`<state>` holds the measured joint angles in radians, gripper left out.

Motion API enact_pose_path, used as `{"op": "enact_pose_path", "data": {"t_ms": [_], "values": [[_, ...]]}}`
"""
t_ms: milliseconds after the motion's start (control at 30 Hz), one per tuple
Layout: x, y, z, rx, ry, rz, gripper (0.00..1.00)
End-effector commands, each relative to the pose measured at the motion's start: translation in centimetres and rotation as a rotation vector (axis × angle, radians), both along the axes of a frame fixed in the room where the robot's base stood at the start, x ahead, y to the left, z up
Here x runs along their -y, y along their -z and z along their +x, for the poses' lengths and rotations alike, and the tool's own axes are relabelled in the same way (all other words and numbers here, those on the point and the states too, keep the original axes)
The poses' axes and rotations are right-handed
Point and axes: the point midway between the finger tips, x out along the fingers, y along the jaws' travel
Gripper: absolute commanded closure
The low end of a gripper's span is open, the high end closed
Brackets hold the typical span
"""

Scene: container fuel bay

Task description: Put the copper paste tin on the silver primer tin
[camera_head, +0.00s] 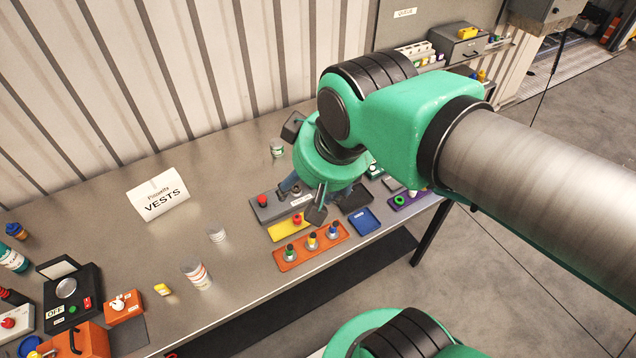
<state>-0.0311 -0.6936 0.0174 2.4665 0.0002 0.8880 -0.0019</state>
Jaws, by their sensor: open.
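My gripper (303,172) is open above the back right part of the metal bench, its dark fingers spread apart. Nothing shows held between them. A small pale tin (278,147) stands near the wall, just left of the gripper. A short silver-white tin (217,234) stands alone on the middle of the bench. A taller white tin or cup with orange-red bands (196,274) stands left of and nearer than it. Labels are too small to read, so I cannot tell which is the copper paste tin or the silver primer tin. My arm hides part of the bench.
A VESTS sign (158,194) stands by the wall. An orange block with several knobs (311,246), a blue tray (363,221) and a grey block with a red button (273,206) lie near the gripper. Control boxes crowd the left end. The bench between is mostly clear.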

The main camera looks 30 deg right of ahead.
Motion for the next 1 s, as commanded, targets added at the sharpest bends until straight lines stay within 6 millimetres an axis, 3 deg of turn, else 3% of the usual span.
{"op": "enact_pose_path", "data": {"t_ms": [200, 667, 867, 1000], "values": [[0.9, -0.3, -1.9, 0.027, 0.031, 0.001, 0.34], [1.0, -0.1, -2.0, 0.028, 0.034, 0.001, 0.34], [1.0, 1.5, -2.0, 0.028, 0.034, 0.001, 0.34], [1.0, 3.6, -2.0, 0.028, 0.033, 0.0, 0.34]]}}
